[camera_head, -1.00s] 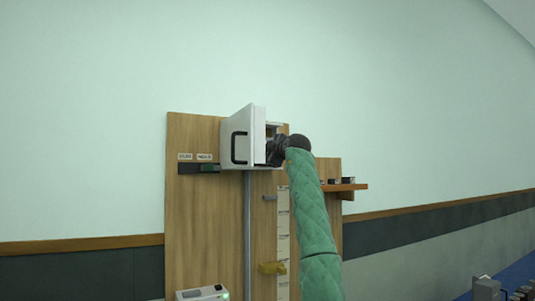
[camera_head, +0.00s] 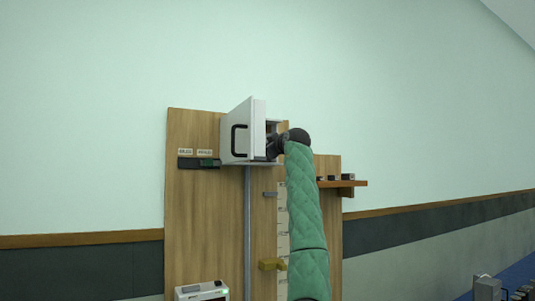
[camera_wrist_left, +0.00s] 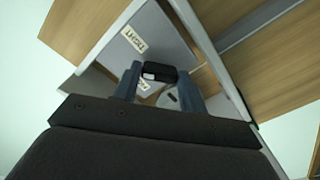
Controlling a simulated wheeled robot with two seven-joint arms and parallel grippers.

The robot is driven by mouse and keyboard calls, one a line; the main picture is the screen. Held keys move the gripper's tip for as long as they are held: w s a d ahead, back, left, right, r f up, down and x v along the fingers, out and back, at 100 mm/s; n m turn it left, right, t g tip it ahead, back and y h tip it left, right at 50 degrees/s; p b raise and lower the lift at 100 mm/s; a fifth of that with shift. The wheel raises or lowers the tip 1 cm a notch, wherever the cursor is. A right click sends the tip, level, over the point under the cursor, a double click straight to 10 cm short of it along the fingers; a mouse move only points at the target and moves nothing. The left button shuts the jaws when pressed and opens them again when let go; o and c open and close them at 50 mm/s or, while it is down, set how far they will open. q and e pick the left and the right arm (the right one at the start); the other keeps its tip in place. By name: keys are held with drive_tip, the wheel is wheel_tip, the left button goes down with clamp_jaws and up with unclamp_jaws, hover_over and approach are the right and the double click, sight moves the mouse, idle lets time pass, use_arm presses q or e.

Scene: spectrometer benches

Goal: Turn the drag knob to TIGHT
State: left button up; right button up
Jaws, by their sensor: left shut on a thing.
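The drag knob (camera_wrist_left: 159,72) is a black piece with a small white mark, seen in the left wrist view inside the cabinet. My left gripper (camera_wrist_left: 160,78) is shut on it, one blue-grey finger on each side. A white label reading TIGHT (camera_wrist_left: 133,39) is on the grey panel above the knob. A second white label (camera_wrist_left: 143,86) shows partly between the fingers; I cannot read it. In the head view, my left gripper (camera_head: 274,147) reaches into the white cabinet (camera_head: 258,163), and the knob is hidden there. My right gripper is not in view.
The cabinet door (camera_head: 243,135), with a black handle, stands open left of my gripper. A small shelf (camera_head: 345,184) is at right.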

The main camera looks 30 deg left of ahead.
use_arm(q)
drive_tip(key=shift+m+b, duration=1.4)
drive_tip(key=shift+m, duration=2.4)
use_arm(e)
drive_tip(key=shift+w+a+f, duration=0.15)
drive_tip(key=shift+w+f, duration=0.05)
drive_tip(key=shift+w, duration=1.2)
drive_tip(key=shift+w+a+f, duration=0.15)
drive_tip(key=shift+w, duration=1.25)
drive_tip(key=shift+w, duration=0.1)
